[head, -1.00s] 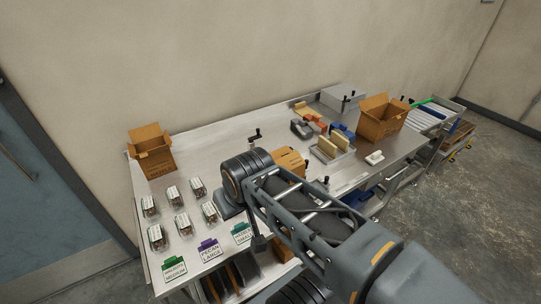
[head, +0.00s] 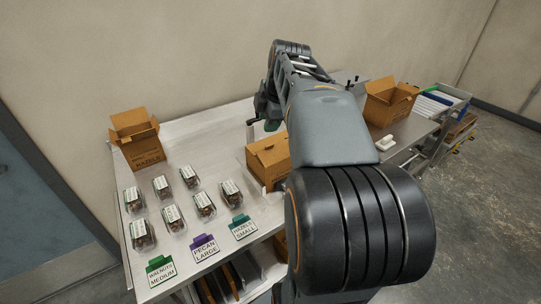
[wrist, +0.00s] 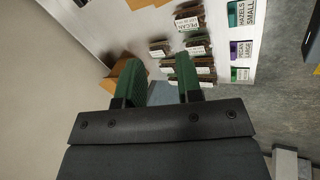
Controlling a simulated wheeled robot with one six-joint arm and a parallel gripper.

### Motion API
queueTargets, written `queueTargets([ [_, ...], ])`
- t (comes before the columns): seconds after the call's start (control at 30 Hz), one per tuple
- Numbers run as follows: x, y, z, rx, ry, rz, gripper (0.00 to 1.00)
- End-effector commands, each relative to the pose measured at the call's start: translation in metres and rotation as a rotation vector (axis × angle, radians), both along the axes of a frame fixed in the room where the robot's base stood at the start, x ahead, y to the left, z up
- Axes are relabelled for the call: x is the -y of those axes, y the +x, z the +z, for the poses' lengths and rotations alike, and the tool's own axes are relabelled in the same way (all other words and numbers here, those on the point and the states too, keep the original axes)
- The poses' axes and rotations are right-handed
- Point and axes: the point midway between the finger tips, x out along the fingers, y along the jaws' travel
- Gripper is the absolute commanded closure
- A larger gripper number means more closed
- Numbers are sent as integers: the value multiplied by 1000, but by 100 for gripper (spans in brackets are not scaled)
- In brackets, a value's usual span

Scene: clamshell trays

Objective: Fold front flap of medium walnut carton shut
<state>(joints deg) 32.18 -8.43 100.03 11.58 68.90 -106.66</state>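Three brown cartons stand on the steel table. The left carton (head: 142,150) is open on top, with flaps up and a printed label that seems to read hazels. The middle carton (head: 268,162) is partly hidden by my arm; its flaps and lettering are hard to make out. The right carton (head: 388,103) is open with flaps raised. I cannot tell which is the medium walnut one. My gripper (wrist: 157,78) has green fingers set apart with nothing between them. In the head view its green part shows behind the middle carton. A carton (wrist: 127,73) shows behind one finger.
Several clear trays (head: 172,218) with labels stand at the front left of the table. Green walnut, purple pecan (head: 205,249) and teal hazels signs stand along the front edge. A small white object (head: 385,142) lies near the right carton. The wall is close behind.

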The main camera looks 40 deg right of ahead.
Motion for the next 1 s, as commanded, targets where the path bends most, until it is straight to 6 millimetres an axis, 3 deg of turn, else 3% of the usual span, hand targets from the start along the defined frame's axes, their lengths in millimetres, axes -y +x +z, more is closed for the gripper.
queueTargets([
  [0.1, 25, 4, -10, 1, -50, 117, 67],
  [0.3, 44, 7, -14, 3, -93, 225, 67],
  [0.47, 46, 15, -32, 1, -98, 243, 67],
  [0.8, 47, 40, -92, 1, -99, 243, 67],
  [1.0, 47, 51, -118, 1, -100, 241, 67],
])
